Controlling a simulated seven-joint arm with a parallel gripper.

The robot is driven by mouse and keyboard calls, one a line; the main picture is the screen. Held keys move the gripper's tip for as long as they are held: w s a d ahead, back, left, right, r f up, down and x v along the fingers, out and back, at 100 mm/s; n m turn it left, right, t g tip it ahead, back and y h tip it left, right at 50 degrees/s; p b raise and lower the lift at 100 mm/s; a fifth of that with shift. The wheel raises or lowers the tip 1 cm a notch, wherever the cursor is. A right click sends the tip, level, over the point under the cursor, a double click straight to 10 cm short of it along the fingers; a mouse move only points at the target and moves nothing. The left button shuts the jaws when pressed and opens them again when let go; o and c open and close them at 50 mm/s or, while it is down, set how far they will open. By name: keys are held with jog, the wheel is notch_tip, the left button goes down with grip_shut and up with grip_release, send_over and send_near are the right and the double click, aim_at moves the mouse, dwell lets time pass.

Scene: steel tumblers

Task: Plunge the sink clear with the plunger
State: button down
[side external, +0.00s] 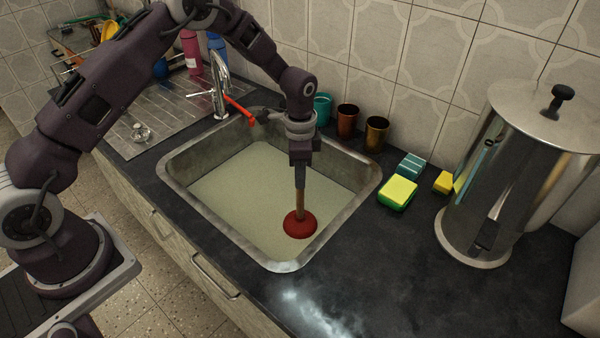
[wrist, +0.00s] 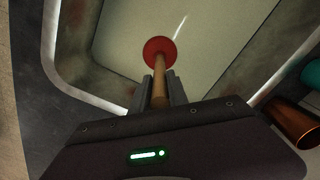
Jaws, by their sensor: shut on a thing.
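My gripper (side external: 300,162) is shut on the wooden handle of the plunger (side external: 300,223), which hangs upright below it over the sink. The plunger's red rubber cup is in the right part of the sink (side external: 176,181), at the murky, pale greenish water (side external: 245,195) in it. I cannot tell how deep the cup sits or whether it touches the bottom. In the wrist view, the handle runs up between the two fingers (wrist: 158,92) to the red cup (wrist: 160,52).
Sponges (side external: 398,193) and a large steel urn (side external: 510,170) are to the right. The faucet (side external: 219,85) and drainboard (side external: 165,105) are at the back left. The front right counter is clear.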

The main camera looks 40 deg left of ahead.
jog(key=shift+r, duration=1.2)
jog(key=shift+f, duration=0.1)
dwell(0.9)
dwell(0.8)
